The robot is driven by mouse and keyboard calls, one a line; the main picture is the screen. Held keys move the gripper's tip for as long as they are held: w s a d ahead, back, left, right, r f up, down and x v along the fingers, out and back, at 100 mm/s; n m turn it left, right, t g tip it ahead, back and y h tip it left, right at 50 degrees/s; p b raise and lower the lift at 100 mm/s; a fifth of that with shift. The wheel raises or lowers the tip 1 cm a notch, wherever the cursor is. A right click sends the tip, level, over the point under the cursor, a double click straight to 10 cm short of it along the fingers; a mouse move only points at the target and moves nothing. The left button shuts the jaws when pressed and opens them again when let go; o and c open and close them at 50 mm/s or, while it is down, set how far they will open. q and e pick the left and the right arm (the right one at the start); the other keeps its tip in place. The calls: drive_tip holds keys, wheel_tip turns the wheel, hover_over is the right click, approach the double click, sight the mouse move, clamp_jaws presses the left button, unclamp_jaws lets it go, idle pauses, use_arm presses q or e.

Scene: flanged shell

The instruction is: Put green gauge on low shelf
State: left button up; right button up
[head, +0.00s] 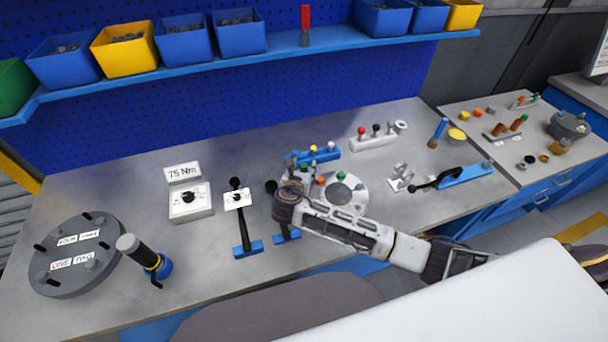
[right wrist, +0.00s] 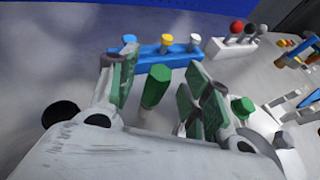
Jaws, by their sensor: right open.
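The green gauge (right wrist: 155,88) is a green, faceted handle-like piece standing tilted in the right wrist view. It lies between the two fingers of my right gripper (right wrist: 152,84), which are open on either side with gaps to it. In the head view my right gripper (head: 294,172) reaches over the middle of the bench, and the gauge is hard to make out there. A blue shelf (head: 275,52) runs along the pegboard. I cannot tell whether it is the low shelf. My left gripper is not in view.
A blue rack (head: 322,156) with coloured pegs stands just behind my right gripper. A round plate (head: 347,194) with coloured knobs is beside it, and a second green knob (right wrist: 243,107) shows there. Black-handled blue tools and a torque box (head: 188,203) stand left. Bins (head: 125,47) fill much of the shelf.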

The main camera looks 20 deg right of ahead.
drive_tip(key=shift+x, duration=1.05)
clamp_jaws()
